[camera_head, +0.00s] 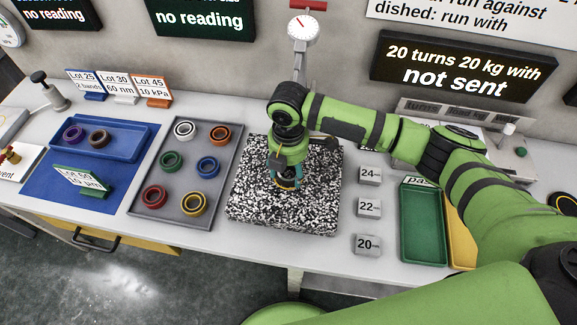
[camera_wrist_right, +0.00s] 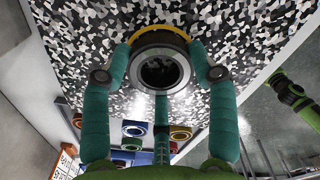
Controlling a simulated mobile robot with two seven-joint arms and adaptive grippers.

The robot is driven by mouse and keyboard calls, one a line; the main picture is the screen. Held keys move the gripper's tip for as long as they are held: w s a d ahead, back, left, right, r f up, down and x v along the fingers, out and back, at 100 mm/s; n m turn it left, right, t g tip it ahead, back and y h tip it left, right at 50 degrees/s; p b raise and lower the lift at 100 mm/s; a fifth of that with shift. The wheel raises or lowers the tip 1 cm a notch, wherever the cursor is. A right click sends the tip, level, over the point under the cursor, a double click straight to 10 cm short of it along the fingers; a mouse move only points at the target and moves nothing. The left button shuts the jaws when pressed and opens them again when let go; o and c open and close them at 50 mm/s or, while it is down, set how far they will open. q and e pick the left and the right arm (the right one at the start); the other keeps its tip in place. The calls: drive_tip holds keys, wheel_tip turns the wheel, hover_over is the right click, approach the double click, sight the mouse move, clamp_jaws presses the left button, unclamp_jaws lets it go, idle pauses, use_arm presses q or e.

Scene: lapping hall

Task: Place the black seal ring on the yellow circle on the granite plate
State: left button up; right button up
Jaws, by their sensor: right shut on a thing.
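My right gripper (camera_head: 287,183) is over the middle of the speckled granite plate (camera_head: 248,205). A yellow arc of the circle (camera_wrist_right: 152,29) shows just beyond the ring's far edge; the ring covers the rest. I cannot tell whether the ring touches the plate or is slightly above it.
A grey tray (camera_head: 161,199) of several coloured rings stands left of the plate. A blue tray (camera_head: 120,139) with two rings is farther left. Number blocks (camera_head: 368,208) stand close on the right, beside a green tray (camera_head: 423,236). A dial gauge stand (camera_head: 303,35) is behind the plate.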

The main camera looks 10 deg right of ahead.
drive_tip(key=shift+f, duration=0.15)
drive_tip(key=o, duration=1.2)
wheel_tip(320, 180, up, 12)
drive_tip(key=shift+r+b, duration=0.2)
drive_tip(key=shift+b, duration=0.8)
